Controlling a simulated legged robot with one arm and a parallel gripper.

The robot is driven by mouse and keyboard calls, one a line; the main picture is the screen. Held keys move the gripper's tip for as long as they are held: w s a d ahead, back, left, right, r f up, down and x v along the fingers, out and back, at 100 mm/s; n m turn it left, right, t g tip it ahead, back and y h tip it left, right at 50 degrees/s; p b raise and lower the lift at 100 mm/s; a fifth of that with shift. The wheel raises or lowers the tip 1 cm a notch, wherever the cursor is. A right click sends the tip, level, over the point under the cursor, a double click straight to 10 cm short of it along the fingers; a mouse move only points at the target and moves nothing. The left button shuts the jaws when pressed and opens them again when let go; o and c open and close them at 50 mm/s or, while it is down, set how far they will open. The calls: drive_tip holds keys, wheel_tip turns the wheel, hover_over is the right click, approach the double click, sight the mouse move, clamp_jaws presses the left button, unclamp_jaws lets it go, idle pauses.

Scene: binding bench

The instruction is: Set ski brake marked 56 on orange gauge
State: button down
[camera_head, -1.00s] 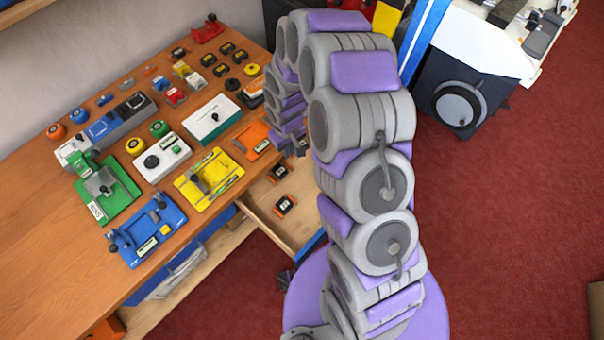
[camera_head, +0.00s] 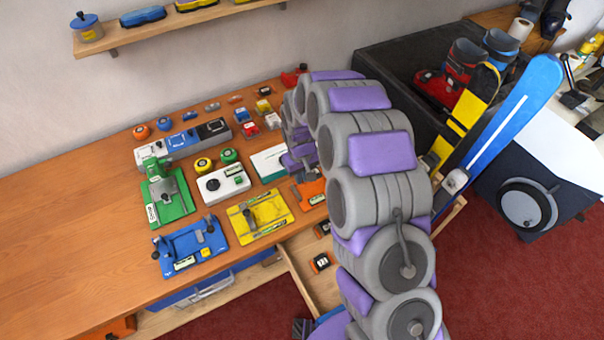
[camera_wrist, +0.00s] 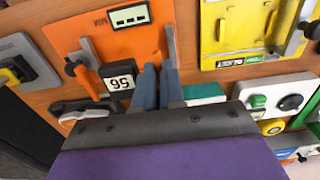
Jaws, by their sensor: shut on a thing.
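The orange gauge (camera_wrist: 135,42) lies flat on the bench in the wrist view, with a small display and upright grey pieces. It also shows in the head view (camera_head: 311,192), partly behind my arm. The ski brake (camera_wrist: 119,81) shows a white label with dark digits, upside down and apparently 56, at the gauge's near edge. My gripper (camera_wrist: 158,76) is shut on it, with its fingers just right of the label. The fingers hide the gripped part. I cannot tell whether the brake is seated on the gauge. The fingertips are hidden in the head view.
The yellow gauge (camera_head: 260,217) stands left of the orange one, with a white box (camera_head: 222,184) behind it. Blue (camera_head: 190,247) and green (camera_head: 169,199) fixtures sit farther left. An open drawer (camera_head: 298,276) juts out below. The bench's left side is clear.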

drive_tip(key=f, duration=0.2)
drive_tip(key=shift+a+f+b, duration=0.2)
drive_tip(key=shift+f+b, duration=0.1)
drive_tip(key=shift+b, duration=0.1)
drive_tip(key=shift+d+f, duration=0.1)
drive_tip(key=shift+f, duration=1)
drive_tip(key=shift+r+p, duration=0.15)
drive_tip(key=shift+p, duration=0.15)
drive_tip(key=shift+s+d+f, duration=0.1)
drive_tip(key=shift+s+f, duration=0.05)
drive_tip(key=shift+f, duration=0.15)
idle(0.4)
